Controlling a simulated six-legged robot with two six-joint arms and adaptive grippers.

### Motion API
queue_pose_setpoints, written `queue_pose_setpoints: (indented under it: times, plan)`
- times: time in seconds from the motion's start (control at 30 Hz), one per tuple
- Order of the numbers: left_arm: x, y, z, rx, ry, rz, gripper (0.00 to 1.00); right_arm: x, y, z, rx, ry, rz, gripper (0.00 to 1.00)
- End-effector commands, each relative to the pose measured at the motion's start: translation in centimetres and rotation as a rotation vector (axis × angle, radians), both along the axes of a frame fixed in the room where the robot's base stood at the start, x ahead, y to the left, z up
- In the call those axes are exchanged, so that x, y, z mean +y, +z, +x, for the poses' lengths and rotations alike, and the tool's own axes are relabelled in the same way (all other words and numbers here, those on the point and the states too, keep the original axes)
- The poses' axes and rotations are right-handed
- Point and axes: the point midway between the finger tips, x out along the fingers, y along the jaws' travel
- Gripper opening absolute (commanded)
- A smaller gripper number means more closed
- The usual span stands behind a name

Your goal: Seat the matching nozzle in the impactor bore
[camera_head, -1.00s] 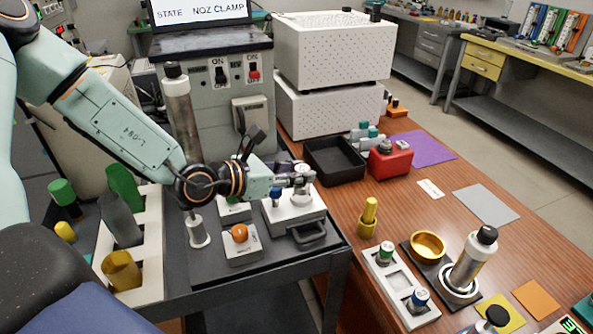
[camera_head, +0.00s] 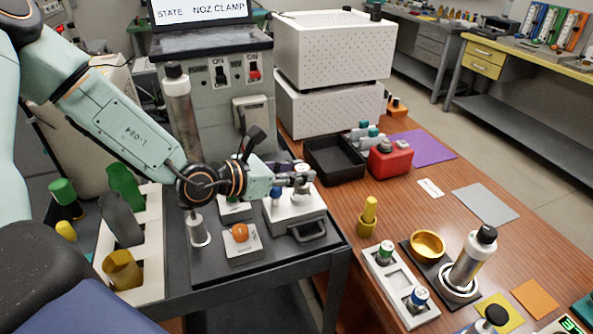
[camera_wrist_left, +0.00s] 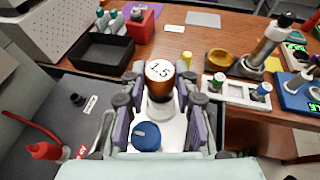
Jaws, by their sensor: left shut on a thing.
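My left gripper (camera_head: 300,178) is shut on a nozzle (camera_wrist_left: 160,80) with a white top marked 1.5 and a copper-coloured side. It holds the nozzle upright over a pale block (camera_head: 291,212) with a blue knob, also in the wrist view (camera_wrist_left: 147,136). The nozzle's lower end and the bore are hidden, so I cannot tell whether it is in the bore. A green-topped nozzle (camera_head: 385,252) and a blue-topped one (camera_head: 418,297) stand in a white rack (camera_head: 395,278) on the wooden table. The right gripper is out of view.
The screen (camera_head: 205,12) reads STATE NOZ CLAMP. An orange-knobbed block (camera_head: 243,250) sits beside the pale block on the dark cart. A black tray (camera_head: 335,160), red container (camera_head: 390,163), brass cup (camera_head: 428,246) and silver cylinder (camera_head: 472,262) stand on the table.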

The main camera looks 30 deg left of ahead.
Motion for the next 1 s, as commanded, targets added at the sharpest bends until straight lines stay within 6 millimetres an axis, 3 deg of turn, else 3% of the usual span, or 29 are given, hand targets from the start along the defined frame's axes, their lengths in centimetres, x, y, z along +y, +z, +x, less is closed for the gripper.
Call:
queue_pose_setpoints:
  times: [1.0]
  plan:
    - [0.0,-2.2,0.0,-0.001,0.0,0.0,0.0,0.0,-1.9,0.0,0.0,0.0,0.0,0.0]
